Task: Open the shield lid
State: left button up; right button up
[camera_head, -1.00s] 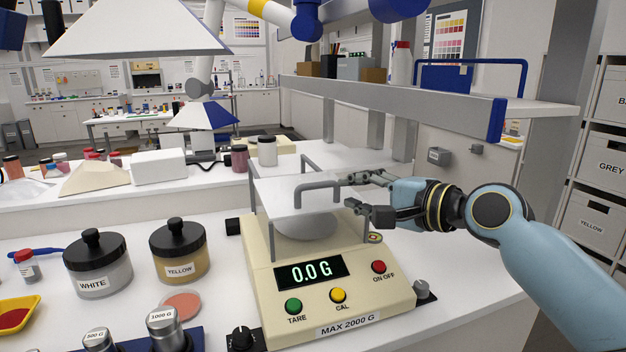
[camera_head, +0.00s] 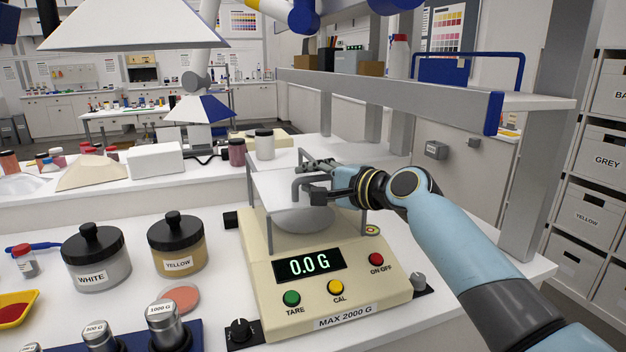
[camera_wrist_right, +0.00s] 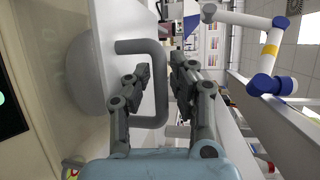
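The shield lid (camera_head: 272,186) is a pale flat panel on top of the cream balance (camera_head: 325,262), held up on grey posts above the round pan (camera_head: 303,220). It lies flat and closed. Its grey bar handle (camera_head: 297,186) also shows in the right wrist view (camera_wrist_right: 161,85). My right gripper (camera_head: 308,178) is at the handle. In the right wrist view its fingers (camera_wrist_right: 158,80) are apart, one on each side of the handle's long bar, with gaps showing. My left gripper is not in view.
A white-label jar (camera_head: 96,262) and a yellow-label jar (camera_head: 177,246) stand left of the balance. Metal weights (camera_head: 165,325) stand at the front left. A shelf rail (camera_head: 390,88) runs behind and above my right arm.

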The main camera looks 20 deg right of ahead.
grip_shut()
